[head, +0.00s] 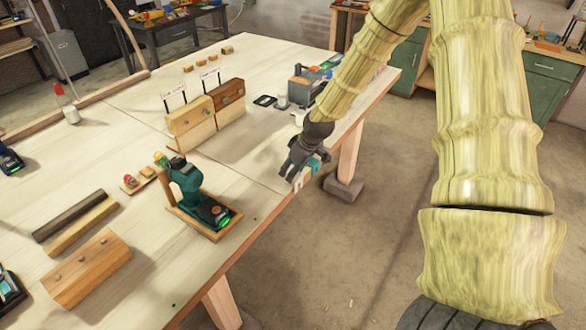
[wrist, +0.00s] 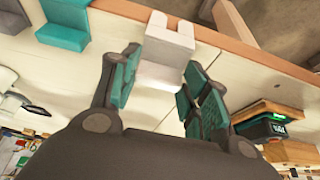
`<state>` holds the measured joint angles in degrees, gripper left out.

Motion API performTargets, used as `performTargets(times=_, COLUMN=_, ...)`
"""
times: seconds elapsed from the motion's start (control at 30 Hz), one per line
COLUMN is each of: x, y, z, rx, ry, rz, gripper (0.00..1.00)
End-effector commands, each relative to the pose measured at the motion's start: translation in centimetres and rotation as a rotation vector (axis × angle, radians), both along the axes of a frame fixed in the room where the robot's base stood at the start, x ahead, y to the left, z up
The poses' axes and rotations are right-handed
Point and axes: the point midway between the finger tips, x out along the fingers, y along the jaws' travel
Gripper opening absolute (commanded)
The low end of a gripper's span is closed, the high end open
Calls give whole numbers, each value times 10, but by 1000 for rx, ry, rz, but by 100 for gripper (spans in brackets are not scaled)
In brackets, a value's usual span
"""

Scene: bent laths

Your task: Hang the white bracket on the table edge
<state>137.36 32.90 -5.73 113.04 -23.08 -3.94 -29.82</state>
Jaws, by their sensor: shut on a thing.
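The white bracket (wrist: 168,48) is a small stepped block between the two fingers of my gripper (wrist: 160,75) in the wrist view. The fingers have teal pads and are shut on it. Its upper end overlaps the wooden table edge (wrist: 225,42) in that view; I cannot tell whether it touches the edge. In the head view my dark gripper (head: 298,168) is at the table's right edge, with a small pale part of the bracket (head: 297,181) showing below it. A teal bracket (wrist: 65,22) sits at the edge beside it, also seen in the head view (head: 314,165).
A teal drill (head: 195,195) stands in a wooden tray nearer on the table (head: 140,225). Wooden blocks with labels (head: 205,112) stand behind my gripper. A grey box (head: 305,88) is farther along. Open floor lies right of the edge.

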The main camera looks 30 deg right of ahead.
Motion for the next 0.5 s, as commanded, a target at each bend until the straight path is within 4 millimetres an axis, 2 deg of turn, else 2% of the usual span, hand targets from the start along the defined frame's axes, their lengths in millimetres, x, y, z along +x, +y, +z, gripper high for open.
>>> performTargets(times=0.5, x=0, y=0, z=-8, rx=0, ry=0, rz=0, gripper=20)
